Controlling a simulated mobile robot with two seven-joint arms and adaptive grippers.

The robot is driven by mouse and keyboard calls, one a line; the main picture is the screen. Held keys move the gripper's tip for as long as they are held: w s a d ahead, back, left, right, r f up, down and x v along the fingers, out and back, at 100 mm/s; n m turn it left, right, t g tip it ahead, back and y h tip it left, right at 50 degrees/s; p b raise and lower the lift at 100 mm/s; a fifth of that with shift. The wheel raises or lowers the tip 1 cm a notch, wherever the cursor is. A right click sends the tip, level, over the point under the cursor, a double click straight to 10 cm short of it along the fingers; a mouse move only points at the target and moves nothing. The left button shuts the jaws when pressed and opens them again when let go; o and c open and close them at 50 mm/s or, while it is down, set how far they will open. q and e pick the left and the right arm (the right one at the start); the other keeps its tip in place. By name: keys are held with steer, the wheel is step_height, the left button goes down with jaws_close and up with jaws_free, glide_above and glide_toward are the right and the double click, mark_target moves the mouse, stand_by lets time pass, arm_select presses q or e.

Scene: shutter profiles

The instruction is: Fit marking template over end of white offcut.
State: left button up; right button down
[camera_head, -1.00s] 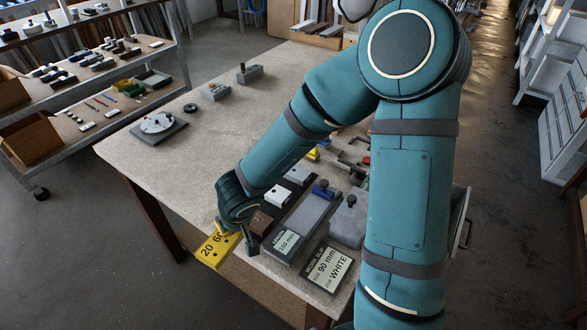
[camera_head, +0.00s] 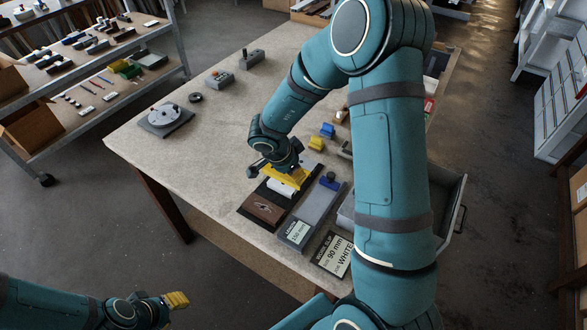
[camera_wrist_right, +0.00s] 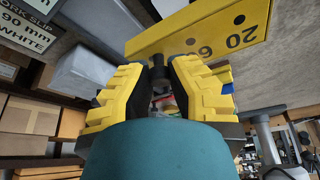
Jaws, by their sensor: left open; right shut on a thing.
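The yellow marking template (camera_head: 290,174) is in my right gripper (camera_head: 285,166), above the front part of the table. In the right wrist view the template (camera_wrist_right: 205,35), marked with 20 and 60, lies at the tips of my right gripper (camera_wrist_right: 157,75). The white offcut (camera_head: 281,188) shows just below the template in the head view. Its far part is hidden by the template and gripper, and I cannot tell if they touch or fit together. My left gripper (camera_head: 175,300) is open and empty at the lower left, off the table.
A brown block (camera_head: 264,207) lies nearer than the offcut. A grey fixture (camera_head: 318,207) with a blue clamp stands to the right, beside a work slip (camera_head: 335,252) reading 90 mm WHITE. A round dial plate (camera_head: 165,117) stands far left. The table's left middle is clear.

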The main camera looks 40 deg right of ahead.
mark_target(291, 180)
steer(key=shift+r, duration=0.1)
steer(key=shift+a+r+p, duration=0.1)
steer(key=shift+a+p, duration=0.05)
steer(key=shift+p, duration=0.2)
steer(key=shift+f+b, duration=0.85)
steer(key=shift+f, duration=1.6)
steer(key=shift+p, duration=0.65)
steer(key=shift+f+b, duration=0.45)
steer(key=shift+f, duration=0.7)
steer(key=c, duration=1)
jaws_free()
steer(key=shift+r, duration=0.1)
